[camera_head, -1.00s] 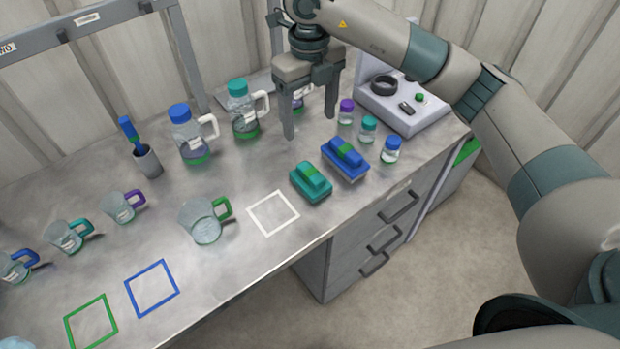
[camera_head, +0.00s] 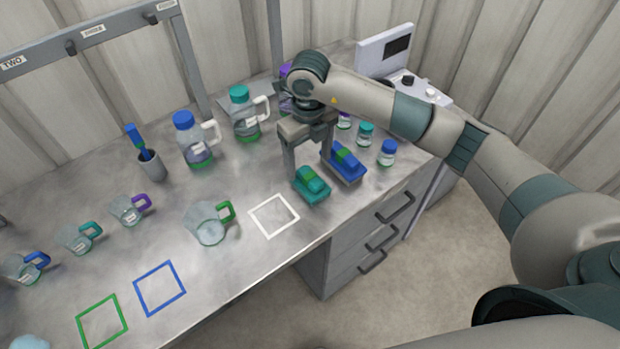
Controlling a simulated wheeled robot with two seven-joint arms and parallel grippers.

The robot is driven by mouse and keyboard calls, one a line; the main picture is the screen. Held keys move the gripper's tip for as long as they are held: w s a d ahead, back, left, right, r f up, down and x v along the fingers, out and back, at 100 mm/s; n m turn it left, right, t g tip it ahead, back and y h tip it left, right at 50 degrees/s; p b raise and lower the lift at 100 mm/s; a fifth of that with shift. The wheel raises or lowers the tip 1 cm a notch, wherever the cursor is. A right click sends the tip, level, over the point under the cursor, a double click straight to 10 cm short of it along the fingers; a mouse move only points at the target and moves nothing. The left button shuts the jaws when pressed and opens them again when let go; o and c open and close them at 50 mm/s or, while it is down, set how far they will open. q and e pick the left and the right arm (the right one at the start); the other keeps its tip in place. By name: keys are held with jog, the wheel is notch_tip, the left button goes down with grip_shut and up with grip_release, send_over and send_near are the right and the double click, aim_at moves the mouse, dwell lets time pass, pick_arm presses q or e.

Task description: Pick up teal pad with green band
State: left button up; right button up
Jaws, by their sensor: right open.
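The teal pad with a green band (camera_head: 312,186) lies on the grey bench, just right of the white square outline. My right gripper (camera_head: 306,172) is open and points down at the pad, its fingers close above or around the pad's back part. I cannot tell whether the fingers touch it. A blue pad with a green band (camera_head: 345,162) lies right behind it, close to the right finger. My left gripper is not in view.
Small capped vials (camera_head: 387,152) stand right of the blue pad. A teal-capped bottle (camera_head: 245,112) and a blue-capped bottle (camera_head: 193,140) stand behind. A green-handled beaker (camera_head: 208,226) stands left of the white square (camera_head: 273,216). The bench's front edge is near.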

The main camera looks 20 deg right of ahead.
aim_at(310, 176)
jog(key=shift+f, duration=0.5)
jog(key=shift+s+f+p, duration=0.35)
jog(key=shift+f+p, duration=0.3)
jog(key=shift+p, duration=0.25)
jog(key=f, duration=0.1)
jog(key=f+p, duration=0.1)
jog(key=f, duration=0.1)
jog(key=shift+s+p, duration=0.2)
jog(key=shift+p, duration=0.1)
jog(key=shift+f, duration=0.45)
jog(key=c, duration=1.1)
